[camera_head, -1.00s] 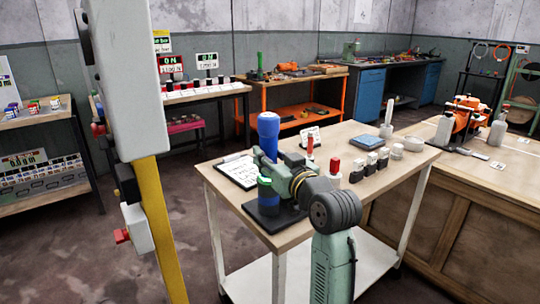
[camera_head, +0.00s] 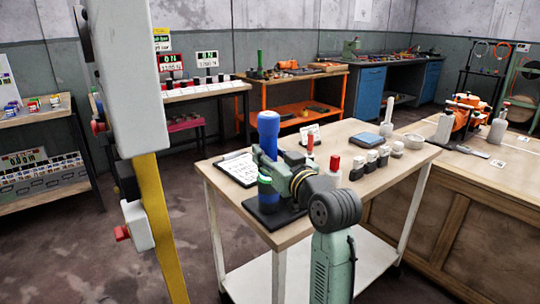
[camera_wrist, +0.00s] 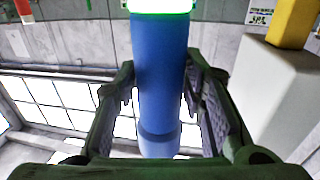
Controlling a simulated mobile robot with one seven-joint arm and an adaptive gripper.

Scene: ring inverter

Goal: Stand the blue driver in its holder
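The blue driver (camera_head: 268,127) is upright at the left end of the near table, its thick blue top standing above my gripper. My gripper (camera_head: 268,160) reaches in from the right at its middle. In the wrist view the driver (camera_wrist: 160,75) fills the space between the two fingertips (camera_wrist: 160,70), which look pressed to its sides. A bright green band (camera_wrist: 160,5) crosses it at the picture's top. Below my gripper, a holder with a green rim and blue body (camera_head: 266,194) stands on a dark base. I cannot tell how deep the driver sits in it.
A red-topped bottle (camera_head: 333,163), several small dark-topped containers (camera_head: 372,160) and a blue pad (camera_head: 367,140) stand to the right on the table (camera_head: 220,198). A wooden bench (camera_head: 460,215) stands at the right.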

